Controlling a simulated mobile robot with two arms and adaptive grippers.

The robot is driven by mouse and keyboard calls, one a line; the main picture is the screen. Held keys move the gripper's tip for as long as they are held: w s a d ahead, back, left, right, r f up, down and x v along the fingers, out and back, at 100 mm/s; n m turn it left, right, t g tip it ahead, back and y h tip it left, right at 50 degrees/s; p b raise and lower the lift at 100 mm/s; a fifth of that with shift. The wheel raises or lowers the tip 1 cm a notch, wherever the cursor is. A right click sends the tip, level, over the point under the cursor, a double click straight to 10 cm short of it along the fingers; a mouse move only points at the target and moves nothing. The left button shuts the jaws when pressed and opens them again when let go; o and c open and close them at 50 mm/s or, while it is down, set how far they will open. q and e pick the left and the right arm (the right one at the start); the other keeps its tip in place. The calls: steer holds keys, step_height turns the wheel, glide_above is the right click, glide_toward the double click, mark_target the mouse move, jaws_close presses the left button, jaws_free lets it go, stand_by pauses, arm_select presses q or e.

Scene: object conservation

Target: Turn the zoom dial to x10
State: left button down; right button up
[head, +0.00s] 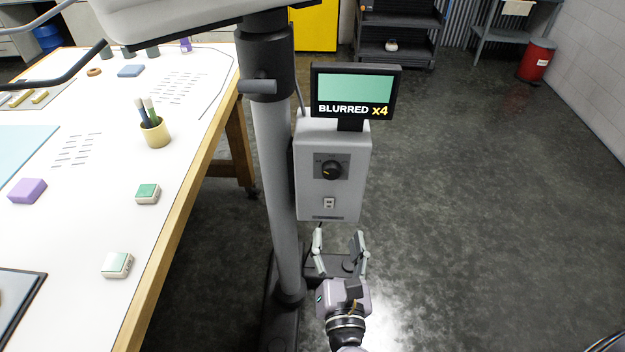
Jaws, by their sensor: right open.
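The zoom dial (331,170) is a round black knob on the front of a light grey control box (327,205). Its small orange pointer mark sits at the lower side of the knob; I cannot read the scale around it. The screen (356,90) above the box reads "BLURRED x4" on a green and black display. My right gripper (340,240) is below the box, pointing up toward it, with its two fingers spread and nothing between them. It is apart from the dial. My left gripper is not in view.
The box is mounted on a grey column (272,150). A small socket or switch (328,203) sits below the dial. A white table (110,200) with a pen cup (155,134) and small blocks stands at left. The floor (480,210) at right is clear.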

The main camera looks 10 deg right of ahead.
steer(key=p, duration=0.2)
glide_toward(332, 174)
steer(key=p+x, duration=0.2)
steer(key=x, duration=0.6)
steer(key=shift+w+d+p, duration=0.1)
steer(key=shift+w+p, duration=0.2)
steer(key=shift+w, duration=0.1)
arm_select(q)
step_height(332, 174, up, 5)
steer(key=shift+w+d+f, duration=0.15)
arm_select(e)
steer(key=shift+c, duration=0.5)
steer(key=c, duration=1)
steer(key=shift+c, duration=0.2)
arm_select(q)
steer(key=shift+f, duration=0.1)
